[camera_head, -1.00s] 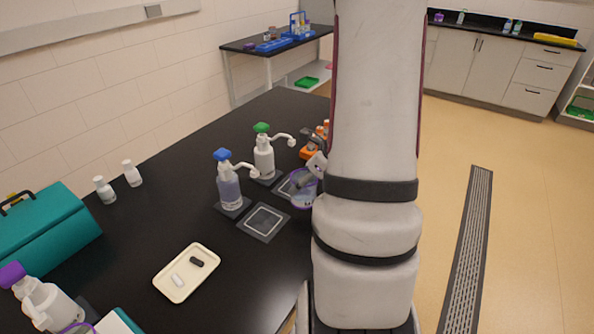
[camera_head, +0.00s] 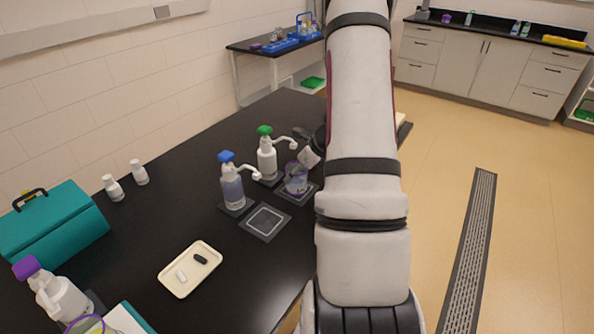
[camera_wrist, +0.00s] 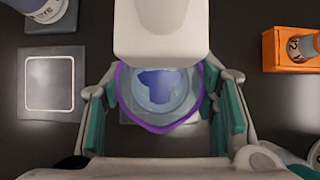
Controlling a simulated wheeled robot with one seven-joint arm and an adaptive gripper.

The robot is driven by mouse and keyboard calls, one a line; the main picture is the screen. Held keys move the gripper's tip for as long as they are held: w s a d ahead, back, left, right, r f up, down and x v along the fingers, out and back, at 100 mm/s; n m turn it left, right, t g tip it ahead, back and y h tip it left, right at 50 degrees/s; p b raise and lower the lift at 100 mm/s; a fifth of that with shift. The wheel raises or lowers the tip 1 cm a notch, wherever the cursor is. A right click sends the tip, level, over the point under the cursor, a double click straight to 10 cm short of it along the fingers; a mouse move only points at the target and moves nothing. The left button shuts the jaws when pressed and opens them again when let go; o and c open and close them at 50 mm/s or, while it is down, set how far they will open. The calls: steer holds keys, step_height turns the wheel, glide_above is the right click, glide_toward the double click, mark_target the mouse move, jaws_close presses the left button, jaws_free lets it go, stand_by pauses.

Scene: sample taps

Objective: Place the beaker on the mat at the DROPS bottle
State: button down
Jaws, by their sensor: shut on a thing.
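The clear beaker (camera_head: 296,180) has a purple rim and blue markings or contents. It stands on or just above the dark mat (camera_head: 309,194) by the green-topped pump bottle (camera_head: 267,158); I cannot tell if it touches. My gripper (camera_wrist: 160,105) is shut around the beaker, with teal-lined fingers on both sides. In the wrist view the beaker (camera_wrist: 160,98) is partly covered by a white block above it. A blue-topped bottle (camera_head: 231,187) stands by an empty mat (camera_head: 265,222). No DROPS label is readable.
An orange holder (camera_wrist: 288,50) stands to the right in the wrist view. A cream tray (camera_head: 190,269) with two small pieces lies at the front. Two small white bottles (camera_head: 127,180) and a teal case (camera_head: 52,228) are at the left. The black table between is clear.

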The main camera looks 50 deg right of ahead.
steer(key=shift+f, duration=0.1)
steer(key=c, duration=0.6)
jaws_free()
steer(key=shift+c, duration=0.2)
